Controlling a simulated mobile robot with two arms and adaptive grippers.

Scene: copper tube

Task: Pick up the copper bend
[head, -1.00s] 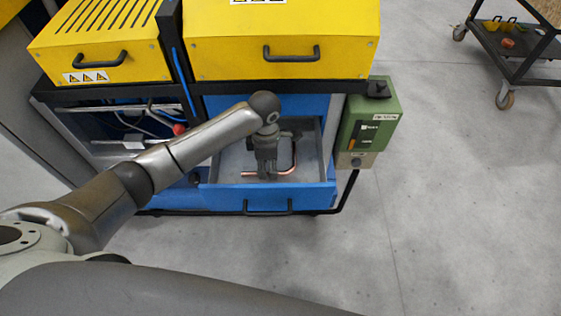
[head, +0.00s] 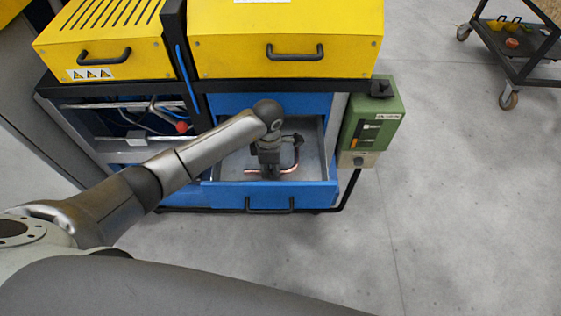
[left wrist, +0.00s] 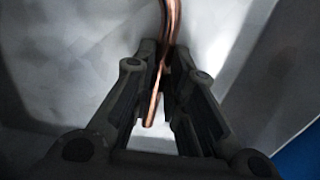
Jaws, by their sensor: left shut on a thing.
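The copper bend (head: 289,168) is in the open blue drawer (head: 318,190) of the workbench in the head view. It is a thin bent copper tube, with one leg running across and one running toward the back. My left gripper (head: 269,172) points down into the drawer and is shut on the bend. In the left wrist view the copper bend (left wrist: 171,28) passes between the fingers of my left gripper (left wrist: 160,75). I cannot tell whether the bend touches the drawer floor. My right gripper is not in view.
Yellow housings (head: 285,35) with black handles stand above the drawer. A green box (head: 371,125) hangs to the right of it. An open bay with cables (head: 140,125) lies to the left. A black trolley (head: 510,50) stands far right. The grey floor between is clear.

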